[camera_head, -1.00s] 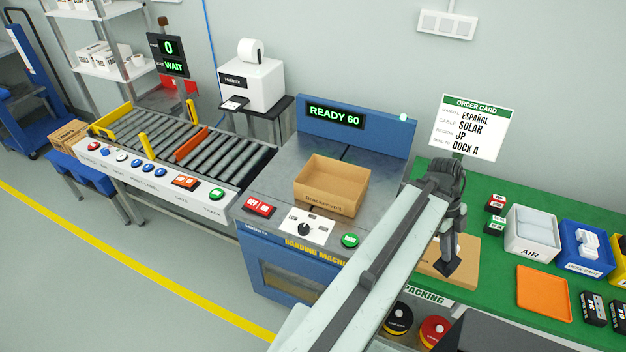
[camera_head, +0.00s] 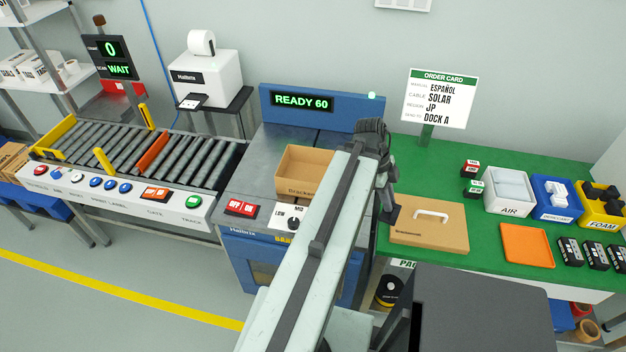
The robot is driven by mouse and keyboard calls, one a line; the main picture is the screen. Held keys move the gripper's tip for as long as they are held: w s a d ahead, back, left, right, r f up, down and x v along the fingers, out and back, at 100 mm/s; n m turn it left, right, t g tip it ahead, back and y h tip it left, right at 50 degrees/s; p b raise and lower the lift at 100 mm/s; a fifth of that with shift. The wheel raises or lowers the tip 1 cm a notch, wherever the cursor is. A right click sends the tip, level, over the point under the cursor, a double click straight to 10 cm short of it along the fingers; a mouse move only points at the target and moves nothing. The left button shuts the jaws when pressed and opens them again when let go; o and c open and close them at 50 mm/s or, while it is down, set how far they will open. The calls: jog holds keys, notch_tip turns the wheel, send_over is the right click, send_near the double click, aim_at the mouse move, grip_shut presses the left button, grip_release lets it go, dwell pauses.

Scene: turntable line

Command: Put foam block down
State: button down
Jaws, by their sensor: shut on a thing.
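My gripper (camera_head: 391,203) is at the end of my arm, just left of the flat brown box on the green bench. It points down and appears shut on a small dark foam block (camera_head: 389,217). The block and the jaws are both dark, so their border is hard to make out. I cannot tell how high the block is above the bench. A yellow bin marked FOAM (camera_head: 603,224) with dark blocks in it stands at the far right. An open brown carton (camera_head: 303,160) sits on the blue banding machine, partly hidden by my arm.
The flat brown box (camera_head: 430,237) with a white handle lies on the green bench (camera_head: 500,160). An AIR bin (camera_head: 508,210), a blue bin (camera_head: 556,212), an orange tray (camera_head: 527,243) and several dark packs stand to its right. An order card (camera_head: 440,97) stands behind. The bench's back middle is clear.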

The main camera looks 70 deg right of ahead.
jog(key=w+d+r+n+t+h+p, duration=0.1)
jog(key=w+d+n, duration=0.25)
jog(key=w, duration=0.45)
jog(key=w+d+r+n+h+p, duration=0.1)
jog(key=w+d+n+h, duration=0.15)
jog(key=w+n, duration=0.35)
jog(key=w+d+r+n+t+h+p, duration=0.1)
jog(key=w+d+r+n, duration=0.15)
jog(key=w, duration=0.65)
jog(key=w+d+f+b, duration=0.1)
jog(key=w+d, duration=0.3)
jog(key=w, duration=0.3)
jog(key=w+d+f+b, duration=0.1)
jog(key=w+d, duration=0.2)
jog(key=w, duration=0.4)
jog(key=shift+g, duration=0.3)
jog(key=shift+w+d+f+b, duration=0.1)
jog(key=shift+w+f+b, duration=0.05)
jog(key=shift+f+b, duration=1.05)
jog(key=shift+w+f+b, duration=0.1)
jog(key=shift+f+b, duration=0.85)
jog(key=shift+f, duration=0.4)
jog(key=c, duration=1.3)
grip_release()
jog(key=shift+c, duration=0.2)
jog(key=shift+r, duration=0.1)
